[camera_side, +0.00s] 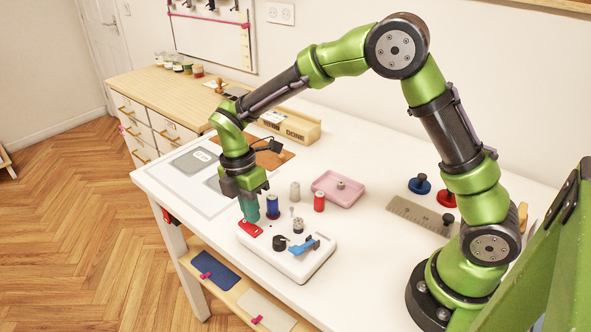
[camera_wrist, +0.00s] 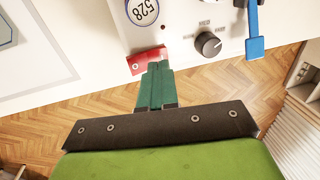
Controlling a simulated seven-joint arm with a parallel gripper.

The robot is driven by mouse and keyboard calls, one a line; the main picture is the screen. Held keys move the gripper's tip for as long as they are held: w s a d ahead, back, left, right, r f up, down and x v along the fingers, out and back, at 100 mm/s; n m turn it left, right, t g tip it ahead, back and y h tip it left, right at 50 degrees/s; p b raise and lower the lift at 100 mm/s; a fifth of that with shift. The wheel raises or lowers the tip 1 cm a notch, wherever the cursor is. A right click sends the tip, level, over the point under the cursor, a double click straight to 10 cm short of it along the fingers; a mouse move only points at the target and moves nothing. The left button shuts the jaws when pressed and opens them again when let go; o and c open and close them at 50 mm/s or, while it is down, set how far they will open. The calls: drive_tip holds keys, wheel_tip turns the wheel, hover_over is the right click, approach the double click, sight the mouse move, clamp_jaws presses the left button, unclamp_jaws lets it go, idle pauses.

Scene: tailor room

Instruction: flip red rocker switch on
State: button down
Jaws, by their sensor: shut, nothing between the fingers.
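The red rocker switch (camera_side: 249,228) sits at the left corner of a white control box (camera_side: 312,262). In the wrist view the red switch (camera_wrist: 146,60) shows at the box's near edge, with a screw-like dot on its left part. My gripper (camera_side: 249,218) points down, its green fingers shut and empty. Its tips are right at the switch, and in the wrist view the gripper (camera_wrist: 157,66) overlaps the switch's near right side. I cannot tell whether the tips touch it. The fingers hide part of the switch, and its on or off position is unclear.
The box also carries a black knob (camera_wrist: 208,44) and a blue lever (camera_wrist: 255,28) right of the switch. Thread spools, one blue (camera_side: 273,206) and one red (camera_side: 319,201), stand behind the box. A pink tray (camera_side: 331,198) lies farther back. The table edge is close in front.

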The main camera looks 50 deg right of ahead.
sight(258, 232)
wheel_tip(258, 232, up, 12)
drive_tip(key=s, duration=0.2)
idle(0.4)
drive_tip(key=s+d+r+m+t+y, duration=0.1)
drive_tip(key=s+d+r+m+t, duration=0.1)
drive_tip(key=s+d+m+t, duration=0.2)
drive_tip(key=s+d+r+m+t+y, duration=0.1)
drive_tip(key=s+d+r+m+t, duration=0.2)
drive_tip(key=s+m, duration=0.8)
drive_tip(key=d+m+t, duration=0.1)
drive_tip(key=m+t, duration=0.1)
drive_tip(key=m, duration=0.5)
drive_tip(key=shift+d, duration=0.4)
drive_tip(key=shift+s, duration=0.1)
